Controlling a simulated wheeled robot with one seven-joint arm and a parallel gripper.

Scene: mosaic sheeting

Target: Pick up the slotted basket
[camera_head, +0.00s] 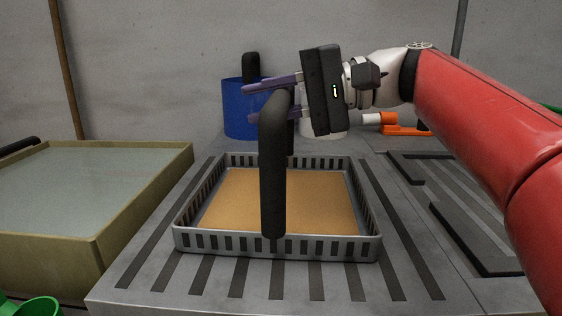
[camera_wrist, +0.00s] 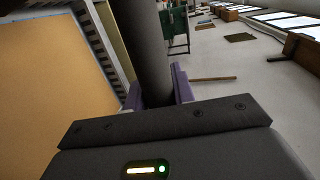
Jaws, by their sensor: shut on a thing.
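The slotted basket (camera_head: 330,246) is a shallow grey metal tray with slotted walls, a flat orange-brown bottom and a tall black arched handle (camera_head: 272,180). It appears level on the striped grey bench top; a small gap beneath cannot be ruled out. My gripper (camera_head: 251,103) comes in from the right, with its purple fingers at the top of the handle. In the wrist view the dark handle bar passes between the fingers (camera_wrist: 157,90), and my gripper is shut on it. The basket's slotted wall (camera_wrist: 97,42) shows at the left there. The handle's far leg is mostly hidden.
A tan tank (camera_head: 110,220) with a pale surface stands at the left. A blue container (camera_head: 238,112) and a white one (camera_head: 325,128) stand behind the basket, near the wall. An orange object (camera_head: 402,129) lies back right. Dark raised strips (camera_head: 470,240) lie right of the basket.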

